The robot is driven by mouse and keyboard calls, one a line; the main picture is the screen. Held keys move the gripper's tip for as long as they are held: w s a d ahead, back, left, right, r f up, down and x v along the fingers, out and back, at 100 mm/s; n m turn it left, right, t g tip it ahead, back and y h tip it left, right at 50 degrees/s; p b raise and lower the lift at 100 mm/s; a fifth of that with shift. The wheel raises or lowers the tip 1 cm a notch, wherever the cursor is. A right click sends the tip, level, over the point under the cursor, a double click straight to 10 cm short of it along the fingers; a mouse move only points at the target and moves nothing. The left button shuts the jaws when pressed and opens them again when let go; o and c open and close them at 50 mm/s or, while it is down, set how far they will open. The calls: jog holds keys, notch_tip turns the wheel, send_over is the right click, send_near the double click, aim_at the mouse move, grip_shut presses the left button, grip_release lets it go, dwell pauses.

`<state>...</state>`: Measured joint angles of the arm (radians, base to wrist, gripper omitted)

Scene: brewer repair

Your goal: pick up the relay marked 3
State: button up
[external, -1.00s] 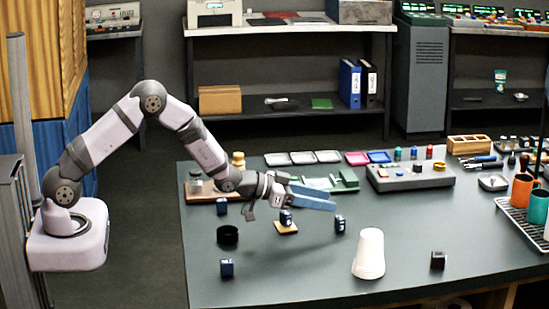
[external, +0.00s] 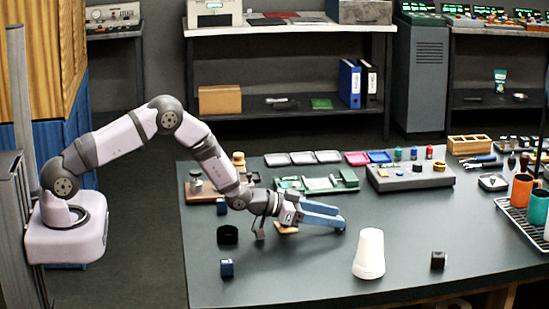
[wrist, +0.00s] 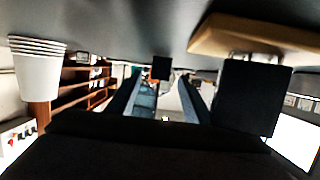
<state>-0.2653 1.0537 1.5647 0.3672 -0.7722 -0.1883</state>
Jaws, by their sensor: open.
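My gripper (external: 335,218) is low over the table, pointing right, its two blue fingers apart with nothing held. In the wrist view, where the table is at the top, a small dark block (wrist: 161,68) shows between the fingertips (wrist: 160,82); I cannot tell how far ahead it is. A larger dark block (wrist: 250,96) is at the wooden pad (wrist: 235,32), right of the fingers. In the external view the fingers hide the relay beyond them. Blue relays stand at the front left (external: 227,267) and further back (external: 221,207). I cannot read a 3 on any.
A stack of white cups (external: 369,254) stands right of the gripper, nearer the camera. A black block (external: 438,260) is further right. Trays and a grey control box (external: 410,177) line the back. The front middle is clear.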

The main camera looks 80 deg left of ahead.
jog(key=shift+w, duration=0.1)
jog(key=shift+c, duration=0.6)
jog(key=c, duration=1.1)
jog(key=shift+o, duration=0.2)
jog(key=shift+r, duration=0.1)
notch_tip(320, 180, up, 10)
jog(key=b, duration=0.3)
